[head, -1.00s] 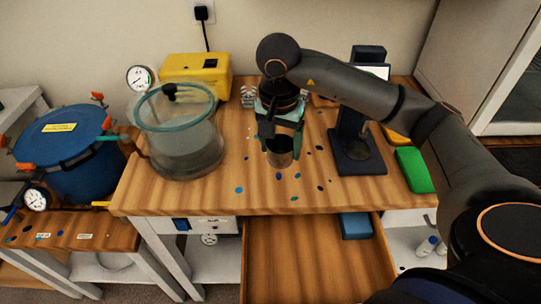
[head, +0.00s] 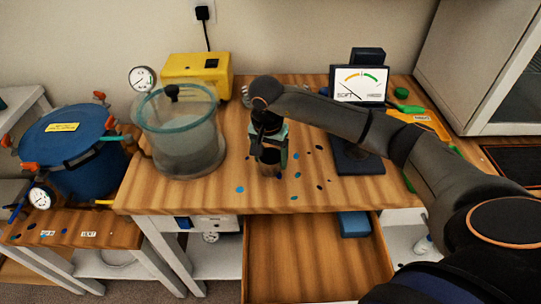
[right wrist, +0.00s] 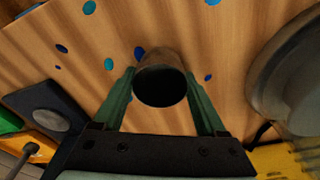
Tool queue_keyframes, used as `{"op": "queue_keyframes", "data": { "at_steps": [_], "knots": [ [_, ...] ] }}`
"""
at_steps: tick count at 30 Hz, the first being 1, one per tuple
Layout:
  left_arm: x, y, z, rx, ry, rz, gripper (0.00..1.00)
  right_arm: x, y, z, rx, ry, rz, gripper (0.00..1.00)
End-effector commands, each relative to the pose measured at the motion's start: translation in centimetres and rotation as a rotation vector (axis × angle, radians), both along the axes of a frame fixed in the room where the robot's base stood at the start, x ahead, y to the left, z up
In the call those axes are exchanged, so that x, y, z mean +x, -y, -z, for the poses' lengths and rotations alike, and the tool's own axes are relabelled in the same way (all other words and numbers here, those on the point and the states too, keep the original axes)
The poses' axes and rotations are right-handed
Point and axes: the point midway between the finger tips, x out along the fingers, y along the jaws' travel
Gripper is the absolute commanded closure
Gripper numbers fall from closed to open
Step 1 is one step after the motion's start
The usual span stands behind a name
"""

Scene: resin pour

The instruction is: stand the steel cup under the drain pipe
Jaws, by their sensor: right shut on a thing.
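The steel cup (head: 270,158) is small and dark grey, held upright between the green fingers of my right gripper (head: 268,152) over the middle of the wooden bench. In the right wrist view the cup (right wrist: 158,61) shows its dark open mouth towards the camera, with a finger of the right gripper (right wrist: 160,76) on each side. Whether the cup's base touches the bench or hangs just above it, I cannot tell. I cannot make out the drain pipe for certain. My left gripper is not in view.
A clear chamber with a teal rim (head: 178,124) stands left of the cup. A yellow pump (head: 197,72) is behind it. A blue pot (head: 68,146) sits on a lower bench at left. A drawer (head: 290,262) is open in front.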

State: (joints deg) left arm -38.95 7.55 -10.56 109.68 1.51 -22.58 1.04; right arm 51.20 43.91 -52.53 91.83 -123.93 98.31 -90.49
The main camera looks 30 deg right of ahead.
Motion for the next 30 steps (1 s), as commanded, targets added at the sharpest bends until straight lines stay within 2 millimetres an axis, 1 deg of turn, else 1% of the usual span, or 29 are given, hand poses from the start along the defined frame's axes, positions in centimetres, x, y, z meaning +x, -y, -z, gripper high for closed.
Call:
{"op": "queue_keyframes", "data": {
  "at_steps": [4, 5, 11, 12, 19, 21, 23, 26, 30],
  "knots": [
    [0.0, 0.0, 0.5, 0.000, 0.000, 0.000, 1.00, 0.0, 0.0, 0.5, 0.000, 0.000, 0.000, 0.81],
    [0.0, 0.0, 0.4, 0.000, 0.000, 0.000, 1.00, 0.0, 0.0, 0.4, -0.001, -0.001, 0.000, 0.24],
    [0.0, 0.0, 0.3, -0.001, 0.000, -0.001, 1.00, 0.0, 0.0, 0.3, -0.001, -0.001, 0.001, 0.01],
    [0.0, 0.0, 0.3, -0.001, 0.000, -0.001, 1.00, 0.0, 0.0, 0.3, -0.001, -0.001, 0.001, 0.00],
    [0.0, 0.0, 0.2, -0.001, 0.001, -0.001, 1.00, 0.0, 0.0, 0.2, -0.001, -0.001, 0.001, 0.00],
    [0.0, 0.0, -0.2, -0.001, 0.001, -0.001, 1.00, 0.0, 0.0, -0.2, 0.000, 0.000, 0.001, 0.00],
    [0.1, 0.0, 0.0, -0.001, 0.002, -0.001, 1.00, 0.0, -0.1, -0.7, 0.001, 0.003, 0.001, 0.00],
    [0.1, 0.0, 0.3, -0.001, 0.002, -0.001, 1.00, 0.0, -0.2, -2.4, 0.000, 0.006, 0.000, 0.00],
    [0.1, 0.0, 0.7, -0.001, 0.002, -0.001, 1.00, -0.2, -0.5, -5.6, -0.001, 0.007, 0.000, 0.00]
  ]
}}
